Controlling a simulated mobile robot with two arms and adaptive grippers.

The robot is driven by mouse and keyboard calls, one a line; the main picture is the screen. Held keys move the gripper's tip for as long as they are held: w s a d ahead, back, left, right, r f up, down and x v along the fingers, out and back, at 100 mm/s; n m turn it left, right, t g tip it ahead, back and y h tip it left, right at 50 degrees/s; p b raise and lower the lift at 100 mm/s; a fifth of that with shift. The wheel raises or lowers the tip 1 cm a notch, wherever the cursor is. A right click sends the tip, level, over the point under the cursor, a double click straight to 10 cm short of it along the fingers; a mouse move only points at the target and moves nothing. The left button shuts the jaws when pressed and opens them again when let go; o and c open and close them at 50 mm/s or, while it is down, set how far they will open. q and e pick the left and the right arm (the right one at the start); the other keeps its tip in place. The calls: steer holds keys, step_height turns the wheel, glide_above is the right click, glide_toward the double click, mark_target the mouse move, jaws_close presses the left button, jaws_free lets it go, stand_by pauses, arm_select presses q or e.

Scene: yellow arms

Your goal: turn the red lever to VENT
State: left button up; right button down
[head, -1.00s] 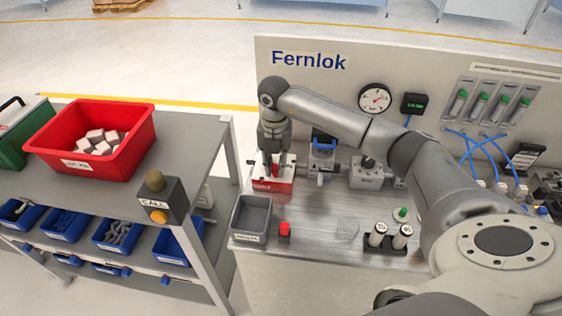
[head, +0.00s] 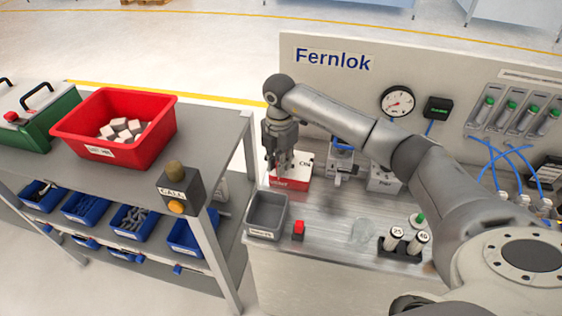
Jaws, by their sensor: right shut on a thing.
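My right gripper (head: 278,170) reaches down from the end of its grey arm at the left end of the bench. It is shut, with its fingers at the left side of a red and white block (head: 299,170) that carries lettering. The red lever is hidden or too small to make out at the fingers, so its exact angle cannot be told. The block's front lettering is too small to read with certainty. My left gripper is not in view.
A grey bin (head: 283,214) and a small red block (head: 298,231) stand in front. Valve units (head: 341,160) stand to the right, partly behind my arm. A gauge (head: 397,102) is on the back panel. A shelf with a red crate (head: 160,130) stands left.

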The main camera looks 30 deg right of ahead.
stand_by(0.3)
steer(key=c, duration=1.3)
jaws_free()
step_height(320, 180, up, 12)
